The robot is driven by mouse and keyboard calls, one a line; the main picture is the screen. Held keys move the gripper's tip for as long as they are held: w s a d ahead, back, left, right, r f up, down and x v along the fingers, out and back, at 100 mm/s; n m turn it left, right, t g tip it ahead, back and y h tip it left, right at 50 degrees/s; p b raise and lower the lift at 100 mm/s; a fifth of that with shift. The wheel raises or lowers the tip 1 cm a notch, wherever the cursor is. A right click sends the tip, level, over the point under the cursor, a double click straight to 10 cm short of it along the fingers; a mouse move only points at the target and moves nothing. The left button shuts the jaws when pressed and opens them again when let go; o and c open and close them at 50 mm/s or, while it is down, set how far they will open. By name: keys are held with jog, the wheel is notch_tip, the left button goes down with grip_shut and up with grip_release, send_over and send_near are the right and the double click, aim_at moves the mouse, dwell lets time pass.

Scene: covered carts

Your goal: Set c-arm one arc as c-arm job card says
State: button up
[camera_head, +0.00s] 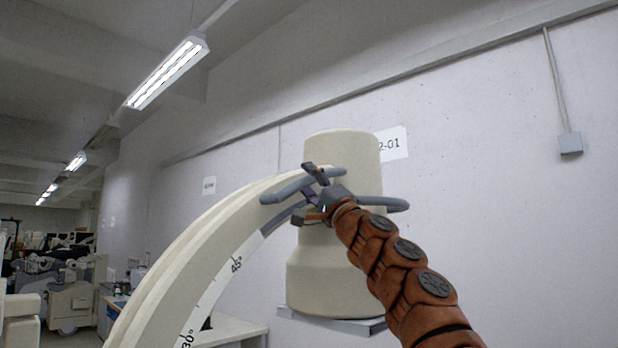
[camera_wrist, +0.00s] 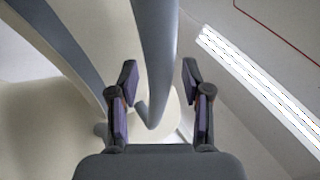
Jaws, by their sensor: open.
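The c-arm's cream arc (camera_head: 195,245) curves up from the lower left in the head view. A scale on its side shows 30° and 45° marks. A cream cylindrical head (camera_head: 340,270) stands at the arc's upper end. Grey handle bars (camera_head: 385,204) stick out around it. My gripper (camera_head: 309,193) is at the grey bars near the arc's top. In the wrist view, my gripper (camera_wrist: 160,88) is open, with a grey bar (camera_wrist: 155,60) running between its fingers and a visible gap on each side. The job card's text is not readable in either view.
A wall sign ending in "2-01" (camera_head: 393,144) is partly hidden behind the head. A grey wall box (camera_head: 570,143) hangs at the right. Carts and equipment (camera_head: 65,290) stand at the far left. A pale table (camera_head: 230,330) is below the arc.

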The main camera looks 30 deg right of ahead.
jog(key=shift+w+r, duration=0.1)
dwell(0.3)
grip_shut()
dwell(0.5)
